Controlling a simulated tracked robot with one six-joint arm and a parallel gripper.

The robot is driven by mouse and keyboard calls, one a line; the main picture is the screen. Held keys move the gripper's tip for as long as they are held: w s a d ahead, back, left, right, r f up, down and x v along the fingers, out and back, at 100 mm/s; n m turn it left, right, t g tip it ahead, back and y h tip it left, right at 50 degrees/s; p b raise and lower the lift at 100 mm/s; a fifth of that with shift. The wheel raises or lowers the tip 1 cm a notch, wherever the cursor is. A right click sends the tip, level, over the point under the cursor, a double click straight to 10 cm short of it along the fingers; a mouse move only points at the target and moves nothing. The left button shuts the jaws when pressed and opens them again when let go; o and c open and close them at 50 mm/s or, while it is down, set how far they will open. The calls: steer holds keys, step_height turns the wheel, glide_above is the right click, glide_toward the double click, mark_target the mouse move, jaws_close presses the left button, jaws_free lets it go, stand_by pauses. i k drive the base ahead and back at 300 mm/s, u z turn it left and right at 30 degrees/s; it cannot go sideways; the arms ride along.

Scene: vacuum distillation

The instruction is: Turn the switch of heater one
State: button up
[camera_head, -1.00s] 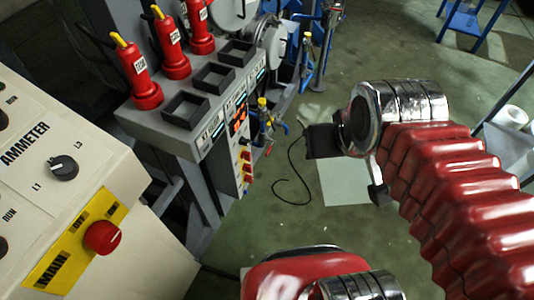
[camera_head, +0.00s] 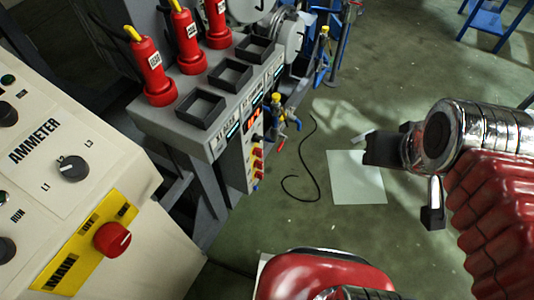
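A grey bench unit (camera_head: 178,122) stands left of centre. Its front panel (camera_head: 248,152) carries small lit displays (camera_head: 253,123) and a column of small red and yellow switches (camera_head: 257,160). The labels are too small to read, so I cannot tell which switch belongs to heater one. The end of my arm, with my gripper (camera_head: 405,180), is at the right, well apart from the panel. Dark end parts show beside a chrome joint, but the finger opening is not clear. No held object is visible.
A cream ammeter cabinet (camera_head: 120,165) with a red main knob (camera_head: 112,239) fills the left. Red cylinders (camera_head: 152,72) and black trays (camera_head: 200,108) top the unit. A black cable (camera_head: 317,170) and white sheet (camera_head: 356,178) lie on the open floor.

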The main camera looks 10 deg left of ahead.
mark_target(257, 151)
steer(key=z, duration=0.05)
steer(key=k, duration=0.9)
steer(key=u, duration=0.65)
steer(key=i, duration=1.3)
steer(key=u, duration=0.05)
